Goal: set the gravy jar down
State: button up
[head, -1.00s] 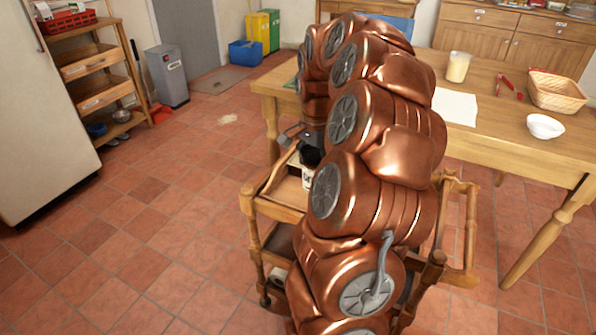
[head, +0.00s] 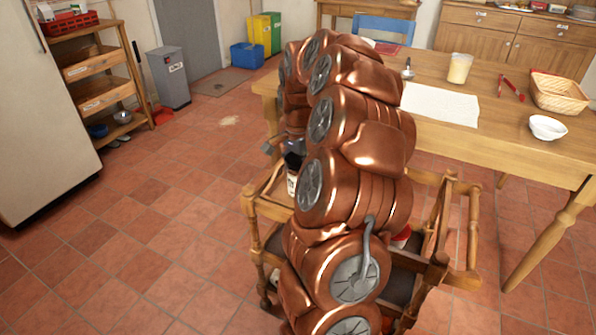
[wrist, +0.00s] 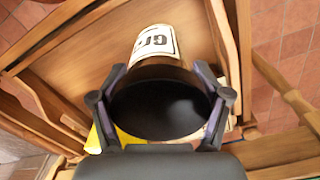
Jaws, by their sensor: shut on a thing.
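The gravy jar (wrist: 154,45) has a black lid and a white label with the letters "Gr" showing in the wrist view. My gripper (wrist: 160,104) is shut on it around the lid, one finger on each side. In the head view the jar (head: 292,186) shows as a small pale, dark-topped shape beside my arm, with my gripper (head: 291,151) at its top. The jar is over the top shelf of a wooden trolley (head: 440,222). I cannot tell whether its base touches the wood. My arm hides much of the trolley.
The wrist view shows bare wood (wrist: 85,65) beside the jar, raised rails and a yellow thing (wrist: 97,140) close to the lid. A table (head: 425,140) behind holds a white cloth (head: 440,104), a glass (head: 459,68), a basket (head: 560,94) and a bowl (head: 548,127).

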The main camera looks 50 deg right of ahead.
jog(key=shift+f, duration=0.1)
jog(key=o, duration=1.7)
notch_tip(320, 180, up, 12)
jog(key=shift+r+p, duration=0.1)
jog(key=shift+p, duration=0.65)
jog(key=s+a+f+n+g, duration=0.15)
jog(key=a+n, duration=0.35)
jog(key=a, duration=0.5)
jog(key=s+a+n+t, duration=0.1)
jog(key=s+a+n, duration=0.3)
jog(key=a, duration=0.7)
jog(key=s+a+f+n, duration=0.2)
jog(key=s+a+n, duration=0.1)
jog(key=s+a, duration=0.1)
jog(key=s+a+f+n+g, duration=0.1)
jog(key=s+a+f+n, duration=0.2)
jog(key=s, duration=0.4)
jog(key=s+a+f+n+g, duration=0.1)
jog(key=s+a+f+n, duration=0.2)
jog(key=s+a+n, duration=0.1)
jog(key=shift+s+a, duration=0.3)
jog(key=shift+s, duration=0.35)
jog(key=shift+s+a, duration=0.3)
jog(key=shift+s, duration=0.3)
